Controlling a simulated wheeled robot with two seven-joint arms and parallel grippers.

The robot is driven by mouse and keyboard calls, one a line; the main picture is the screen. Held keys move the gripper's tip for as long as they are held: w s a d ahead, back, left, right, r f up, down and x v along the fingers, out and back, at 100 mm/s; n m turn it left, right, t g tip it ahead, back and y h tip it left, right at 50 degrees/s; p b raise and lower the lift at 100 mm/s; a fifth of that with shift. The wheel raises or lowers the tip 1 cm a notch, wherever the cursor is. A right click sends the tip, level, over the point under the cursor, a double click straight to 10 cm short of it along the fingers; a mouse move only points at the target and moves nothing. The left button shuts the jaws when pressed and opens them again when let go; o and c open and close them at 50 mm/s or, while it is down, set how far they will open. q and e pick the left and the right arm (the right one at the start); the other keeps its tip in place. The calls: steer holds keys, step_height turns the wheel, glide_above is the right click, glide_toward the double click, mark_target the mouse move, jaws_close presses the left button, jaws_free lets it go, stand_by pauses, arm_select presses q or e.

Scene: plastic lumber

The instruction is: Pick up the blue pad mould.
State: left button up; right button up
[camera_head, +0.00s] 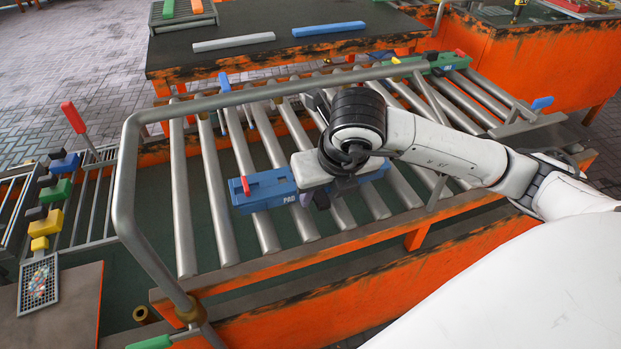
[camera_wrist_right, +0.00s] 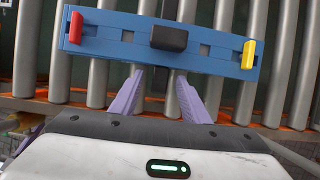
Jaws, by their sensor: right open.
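The blue pad mould (camera_head: 262,191) lies across the rollers of the conveyor, with "PAD" lettered on its side. In the wrist view the mould (camera_wrist_right: 110,42) shows a red tab at its left end, a yellow tab at its right end and a black block in the middle. My right gripper (camera_head: 318,203) hangs over the mould's middle and hides part of it. My left gripper is not in view.
A grey metal guard rail (camera_head: 125,190) rings the roller conveyor (camera_head: 215,200). A dark table (camera_head: 290,20) behind holds a grey bar (camera_head: 233,42) and a blue bar (camera_head: 328,29). A green mould (camera_head: 450,62) sits at the conveyor's far end.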

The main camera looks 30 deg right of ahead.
steer(key=shift+w+f, duration=0.2)
steer(key=shift+f, duration=0.3)
jaws_close()
stand_by(1.0)
steer(key=shift+w+r, duration=0.15)
steer(key=shift+r, duration=0.1)
